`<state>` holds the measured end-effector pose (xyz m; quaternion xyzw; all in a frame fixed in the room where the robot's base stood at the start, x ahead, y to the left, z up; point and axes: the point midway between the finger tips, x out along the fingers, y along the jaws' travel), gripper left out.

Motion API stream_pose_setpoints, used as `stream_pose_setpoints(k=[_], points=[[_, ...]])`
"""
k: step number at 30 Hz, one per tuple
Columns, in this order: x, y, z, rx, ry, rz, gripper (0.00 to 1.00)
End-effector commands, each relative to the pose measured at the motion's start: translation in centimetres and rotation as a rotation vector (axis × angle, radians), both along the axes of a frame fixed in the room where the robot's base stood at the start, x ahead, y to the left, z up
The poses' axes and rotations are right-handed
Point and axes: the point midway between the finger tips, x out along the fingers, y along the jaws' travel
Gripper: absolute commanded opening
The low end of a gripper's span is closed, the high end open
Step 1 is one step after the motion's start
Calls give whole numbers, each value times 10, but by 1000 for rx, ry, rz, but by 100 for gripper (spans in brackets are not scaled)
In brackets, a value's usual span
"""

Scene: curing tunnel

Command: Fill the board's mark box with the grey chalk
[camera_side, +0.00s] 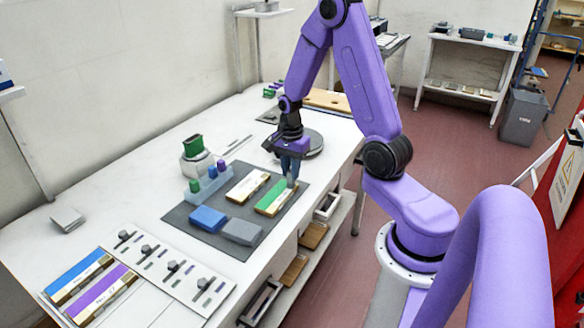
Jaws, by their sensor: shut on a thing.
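My gripper (290,172) points down at the right part of the dark mat (186,216). It is shut on a small grey piece that looks like the grey chalk (291,183), mostly hidden between the fingers. Its lower end is at the upper right end of a board with a green band and a pale strip (272,199). I cannot tell whether the chalk touches the board. The mark box is too small to make out. A second, pale board (247,187) lies to the left on the mat.
A light blue holder (208,183) carries green and purple chalks. A blue block (208,219) and a grey block (242,232) lie at the mat's front. A white pot with a green block (193,146) stands behind. A sheet with several dark knobs (158,262) lies front left.

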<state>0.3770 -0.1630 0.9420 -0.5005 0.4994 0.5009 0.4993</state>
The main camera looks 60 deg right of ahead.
Motion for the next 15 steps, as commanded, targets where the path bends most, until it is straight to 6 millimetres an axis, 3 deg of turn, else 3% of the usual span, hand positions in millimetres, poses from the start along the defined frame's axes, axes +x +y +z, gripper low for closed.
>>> stream_pose_setpoints(k=[4,15], points=[[1,0,24,-3,-10,-3,0],[0,0,55,-2,-5,-2,0]])
